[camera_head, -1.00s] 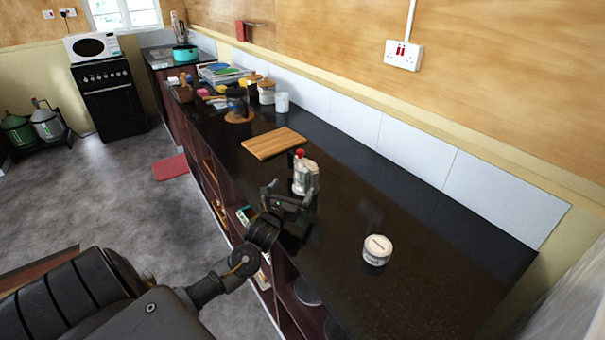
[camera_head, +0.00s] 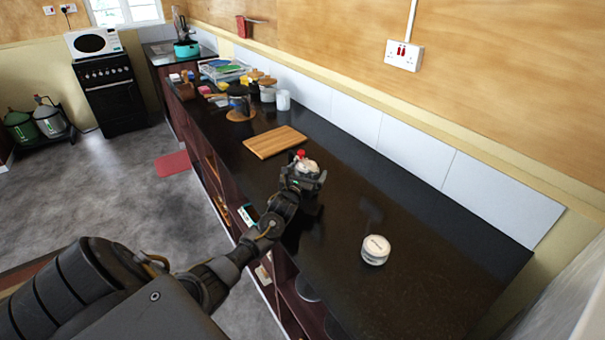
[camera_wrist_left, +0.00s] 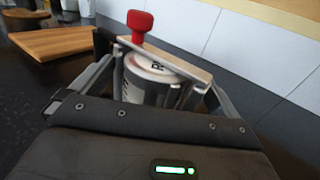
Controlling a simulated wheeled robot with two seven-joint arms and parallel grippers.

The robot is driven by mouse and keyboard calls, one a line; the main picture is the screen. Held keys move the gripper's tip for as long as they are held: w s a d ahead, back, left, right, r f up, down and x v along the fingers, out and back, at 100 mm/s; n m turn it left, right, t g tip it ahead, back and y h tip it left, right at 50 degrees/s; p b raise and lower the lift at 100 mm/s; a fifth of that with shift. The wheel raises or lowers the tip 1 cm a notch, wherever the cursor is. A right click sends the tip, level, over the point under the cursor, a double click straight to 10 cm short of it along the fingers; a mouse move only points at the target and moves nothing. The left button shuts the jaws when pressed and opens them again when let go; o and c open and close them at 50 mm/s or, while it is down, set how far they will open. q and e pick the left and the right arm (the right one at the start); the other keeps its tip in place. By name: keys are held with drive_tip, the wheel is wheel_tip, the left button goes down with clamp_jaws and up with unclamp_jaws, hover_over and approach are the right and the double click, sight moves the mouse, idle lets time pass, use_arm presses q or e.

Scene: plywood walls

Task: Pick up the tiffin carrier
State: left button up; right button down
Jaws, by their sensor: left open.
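The tiffin carrier (camera_head: 307,165) stands on the dark counter, silvery white with a red knob on top. In the left wrist view the tiffin carrier (camera_wrist_left: 150,78) shows close up, with its red knob, flat handle bar and lettered body. My left gripper (camera_head: 304,178) is at the tiffin carrier in the head view, hiding its lower part. Its fingers are open, one on each side of the carrier. I cannot tell whether they touch it. My right gripper is not in view.
A wooden board (camera_head: 275,142) lies just behind the carrier. A round white container (camera_head: 375,250) stands nearer on the counter (camera_head: 425,270). Jars (camera_head: 268,92) and other kitchen items stand farther back. A tiled wall (camera_head: 410,150) runs along the right side.

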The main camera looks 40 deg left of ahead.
use_arm(q)
drive_tip(key=shift+c, duration=0.3)
drive_tip(key=c, duration=0.7)
drive_tip(key=shift+r, duration=0.1)
drive_tip(key=shift+c, duration=1)
drive_tip(key=shift+a+r+b, duration=0.1)
drive_tip(key=shift+r+b, duration=0.4)
drive_tip(key=shift+r, duration=0.3)
drive_tip(key=s+a+r+b, duration=0.3)
drive_tip(key=s+r+b, duration=0.1)
drive_tip(key=s+r, duration=0.7)
drive_tip(key=shift+s+a+r, duration=0.2)
drive_tip(key=shift+s+a, duration=0.2)
drive_tip(key=shift+s, duration=0.8)
